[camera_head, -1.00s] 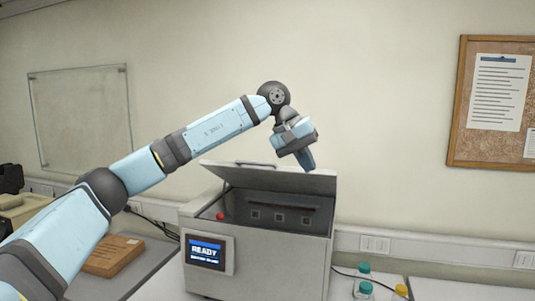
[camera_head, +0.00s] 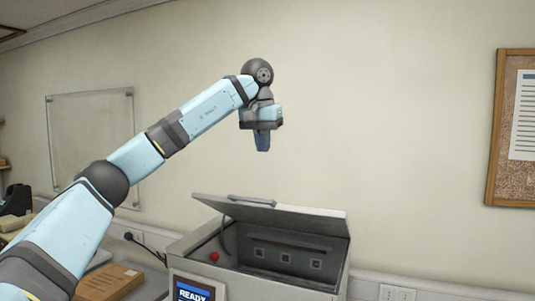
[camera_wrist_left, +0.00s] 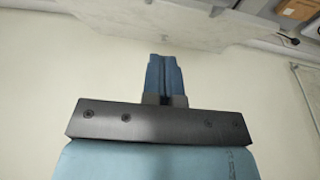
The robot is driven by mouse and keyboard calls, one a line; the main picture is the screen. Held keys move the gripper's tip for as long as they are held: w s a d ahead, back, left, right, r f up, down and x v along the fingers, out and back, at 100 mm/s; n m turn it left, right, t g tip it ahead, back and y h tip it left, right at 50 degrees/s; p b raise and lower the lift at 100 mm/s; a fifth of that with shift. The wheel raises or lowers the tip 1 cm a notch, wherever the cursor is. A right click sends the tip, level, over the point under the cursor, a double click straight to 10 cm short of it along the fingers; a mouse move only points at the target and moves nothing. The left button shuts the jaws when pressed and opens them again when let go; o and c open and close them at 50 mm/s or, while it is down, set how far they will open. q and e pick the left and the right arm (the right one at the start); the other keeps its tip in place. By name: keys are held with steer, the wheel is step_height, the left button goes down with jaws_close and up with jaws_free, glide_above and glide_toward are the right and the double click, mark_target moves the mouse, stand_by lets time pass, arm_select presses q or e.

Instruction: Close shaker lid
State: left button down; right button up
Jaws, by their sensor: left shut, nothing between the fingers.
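The shaker (camera_head: 255,278) is a light grey box with a red button and a blue display reading READY on its front left. Its lid (camera_head: 275,212) is hinged at the back and stands partly open, tilted up over the dark interior, with a handle on its upper edge. My left gripper (camera_head: 262,145) is above the lid and apart from it, fingers pointing down, shut and empty. In the left wrist view its blue fingers (camera_wrist_left: 164,75) are together with nothing between them. My right gripper is in neither view.
A brown box (camera_head: 108,283) lies on the bench left of the shaker. Behind are a bare wall with a clear panel (camera_head: 92,150) at left and a corkboard (camera_head: 505,150) at right. The air around the gripper is free.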

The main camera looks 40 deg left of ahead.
arm_select(q)
glide_above(264, 200)
steer(key=w+a, duration=0.1)
steer(key=w, duration=0.2)
step_height(264, 200, down, 8)
steer(key=shift+s+a+f+p, duration=0.15)
steer(key=shift+p, duration=0.25)
steer(key=shift+s+d+f+p, duration=0.2)
steer(key=shift+s+f+p, duration=0.1)
steer(key=shift+s+f, duration=0.6)
steer(key=shift+s+d+f, duration=0.1)
steer(key=shift+s+f, duration=0.15)
steer(key=shift+f, duration=0.45)
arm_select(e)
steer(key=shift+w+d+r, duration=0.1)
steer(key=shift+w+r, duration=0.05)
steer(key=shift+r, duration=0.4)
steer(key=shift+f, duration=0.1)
